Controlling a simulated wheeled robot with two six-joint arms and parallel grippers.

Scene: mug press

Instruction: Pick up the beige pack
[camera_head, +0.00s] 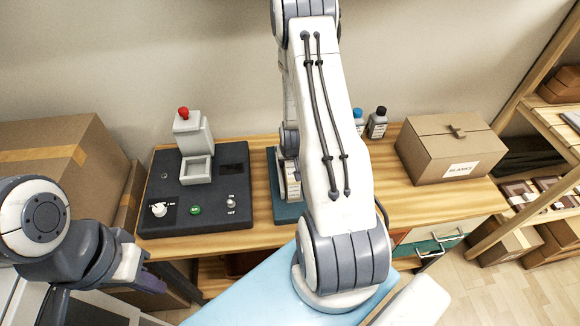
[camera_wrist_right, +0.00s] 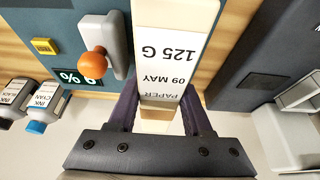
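A pale beige pack (camera_wrist_right: 178,14) with a white label reading "PAPER 09 MAY 125 G" shows upside down in the right wrist view. My right gripper (camera_wrist_right: 161,92) has its two dark purple fingers on either side of the pack's near end. Whether they press on it or leave a small gap cannot be told. In the head view my right arm hides most of this place, and a part of a pale labelled item (camera_head: 292,187) shows beside it over a dark blue base. My left gripper (camera_head: 145,278) is at the lower left, away from the pack; its finger opening is unclear.
A dark panel with a grey press (camera_head: 196,150) and buttons stands on the wooden table, left of my right arm. Ink bottles (camera_head: 377,123) and a cardboard box marked BLANKS (camera_head: 450,147) stand to the right. An orange-knobbed lever (camera_wrist_right: 98,62) is close to the pack.

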